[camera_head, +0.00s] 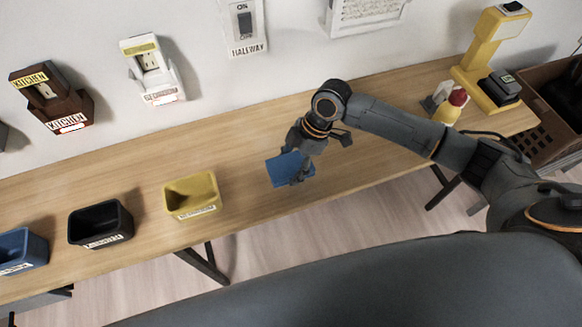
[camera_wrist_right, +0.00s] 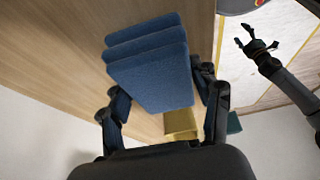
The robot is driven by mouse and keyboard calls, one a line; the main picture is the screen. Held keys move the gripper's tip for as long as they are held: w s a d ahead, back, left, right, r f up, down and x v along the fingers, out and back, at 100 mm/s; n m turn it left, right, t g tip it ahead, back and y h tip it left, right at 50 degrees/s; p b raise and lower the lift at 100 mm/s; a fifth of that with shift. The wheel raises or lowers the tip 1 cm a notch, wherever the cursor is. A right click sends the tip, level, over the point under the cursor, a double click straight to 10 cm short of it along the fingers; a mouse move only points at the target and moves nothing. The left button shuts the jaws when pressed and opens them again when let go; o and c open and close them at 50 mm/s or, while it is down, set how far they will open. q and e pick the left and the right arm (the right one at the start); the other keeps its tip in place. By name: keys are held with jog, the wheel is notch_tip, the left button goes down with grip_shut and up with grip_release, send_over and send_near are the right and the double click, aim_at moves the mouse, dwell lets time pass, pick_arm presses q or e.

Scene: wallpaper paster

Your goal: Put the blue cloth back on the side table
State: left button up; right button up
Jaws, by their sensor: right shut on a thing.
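The blue cloth (camera_head: 284,168) is a folded, layered block; it also shows in the right wrist view (camera_wrist_right: 152,70). My right gripper (camera_head: 299,172) is shut on it, with a finger on each side in the wrist view (camera_wrist_right: 163,112). The cloth is over the middle of the long wooden table (camera_head: 240,140), right of the yellow bin; I cannot tell whether it touches the top. My left gripper (camera_wrist_right: 259,46) shows only in the wrist view, empty with its fingers apart. No separate side table can be made out.
On the table stand a yellow bin (camera_head: 191,194), a black bin (camera_head: 100,224) and a blue bin (camera_head: 20,251). A spray bottle (camera_head: 450,106) and a yellow stand (camera_head: 490,60) are at the right end. A brown crate (camera_head: 545,135) is beyond. Switch and outlet fixtures hang on the wall.

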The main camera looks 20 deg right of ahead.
aim_at(291, 169)
jog(key=f+p, duration=0.2)
jog(key=f, duration=0.1)
jog(key=shift+w, duration=0.4)
jog(key=shift+f, duration=0.2)
jog(key=shift+f, duration=0.1)
jog(key=shift+f+b, duration=0.35)
jog(key=shift+f, duration=0.05)
jog(key=o, duration=1.2)
jog(key=shift+r, duration=0.1)
